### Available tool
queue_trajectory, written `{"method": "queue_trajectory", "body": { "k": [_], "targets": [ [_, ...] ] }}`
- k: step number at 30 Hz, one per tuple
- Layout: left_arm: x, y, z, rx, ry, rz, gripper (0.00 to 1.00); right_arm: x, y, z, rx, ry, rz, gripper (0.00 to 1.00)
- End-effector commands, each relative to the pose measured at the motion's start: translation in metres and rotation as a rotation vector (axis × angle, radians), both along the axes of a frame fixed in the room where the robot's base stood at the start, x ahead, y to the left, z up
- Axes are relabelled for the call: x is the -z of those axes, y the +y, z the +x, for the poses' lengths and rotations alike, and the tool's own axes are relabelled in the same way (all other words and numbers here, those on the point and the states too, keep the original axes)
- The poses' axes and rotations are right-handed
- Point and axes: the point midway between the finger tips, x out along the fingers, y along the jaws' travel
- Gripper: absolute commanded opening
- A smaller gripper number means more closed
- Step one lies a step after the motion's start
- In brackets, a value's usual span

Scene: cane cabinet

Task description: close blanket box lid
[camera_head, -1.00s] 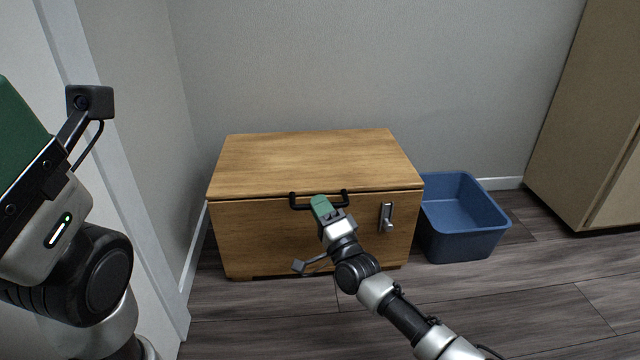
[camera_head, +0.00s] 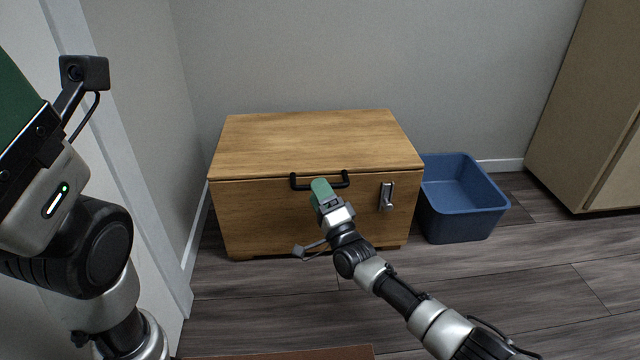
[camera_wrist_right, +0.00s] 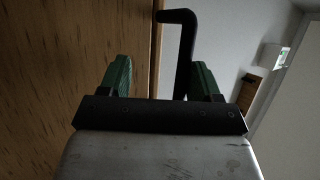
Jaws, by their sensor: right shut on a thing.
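The wooden blanket box (camera_head: 260,220) stands against the wall. Its lid (camera_head: 310,140) lies flat on top, with only a thin dark seam along the front edge. A black bar handle (camera_head: 300,186) sits at the middle of the front edge. My right gripper (camera_head: 320,187) is shut on this handle. In the right wrist view, the handle (camera_wrist_right: 184,55) shows between the green fingers, near the right one, with the wooden face at the left. A metal latch (camera_head: 386,197) is on the box front. My left gripper (camera_head: 15,125) is partly in view at the upper left, its fingertips cut off.
A blue bin (camera_head: 460,205) stands just right of the box. A beige cabinet (camera_head: 585,120) is at the far right. A white door frame (camera_head: 110,150) is at the left. The wood floor (camera_head: 530,290) at the right front is clear.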

Motion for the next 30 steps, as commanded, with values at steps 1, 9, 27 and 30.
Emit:
{"method": "queue_trajectory", "body": {
  "k": [1, 9, 27, 30],
  "targets": [
    [0.003, 0.000, 0.000, 0.000, 0.001, 0.000, 0.99, 0.024, -0.001, -0.003, -0.001, 0.044, -0.019, 0.51],
    [0.001, 0.000, 0.001, -0.001, 0.004, 0.001, 0.99, 0.023, -0.001, -0.004, 0.000, 0.042, -0.023, 0.55],
    [-0.057, 0.000, 0.000, 0.000, 0.003, 0.000, 0.99, 0.042, -0.036, -0.081, -0.001, 0.010, -0.010, 0.39],
    [-0.059, 0.000, 0.000, 0.000, 0.003, 0.000, 0.99, 0.045, -0.039, -0.087, -0.001, 0.005, -0.008, 0.39]
  ]
}}
